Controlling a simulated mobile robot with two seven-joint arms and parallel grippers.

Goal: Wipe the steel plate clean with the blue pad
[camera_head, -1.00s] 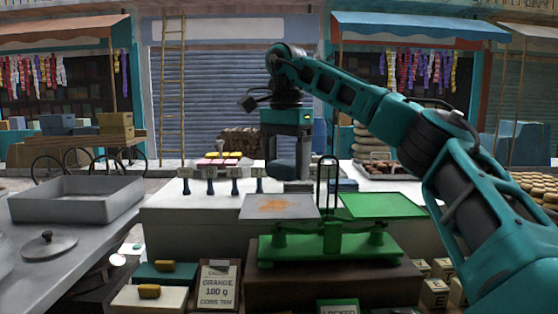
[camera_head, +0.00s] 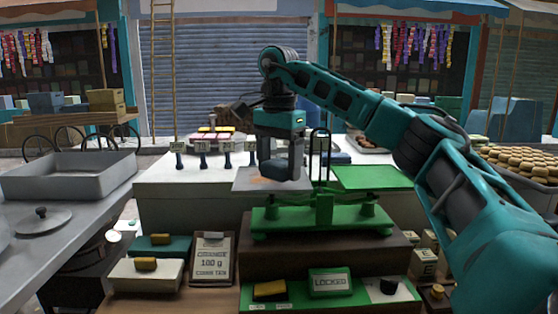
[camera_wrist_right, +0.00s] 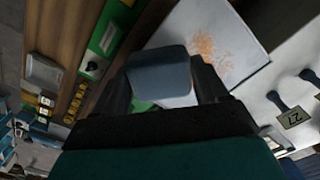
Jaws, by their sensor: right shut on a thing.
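The steel plate (camera_head: 244,182) is the grey left pan of the green balance scale (camera_head: 325,215). An orange-brown smear (camera_wrist_right: 203,45) marks the plate (camera_wrist_right: 238,62) in the right wrist view; only a trace shows in the head view. My right gripper (camera_head: 281,172) is over the plate's middle and right part, fingers pointing down. It is shut on the blue pad (camera_wrist_right: 160,72), whose flat grey-blue face shows between the fingers. I cannot tell whether the pad touches the plate. My left gripper is not in view.
The green right pan (camera_head: 372,178) is empty, and a thin dark upright frame (camera_head: 319,150) stands between the pans. Labelled blue-handled tools (camera_head: 202,160) stand behind left. A "LOCKED" sign (camera_head: 330,282) is below the scale. A grey metal tray (camera_head: 70,182) is at left.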

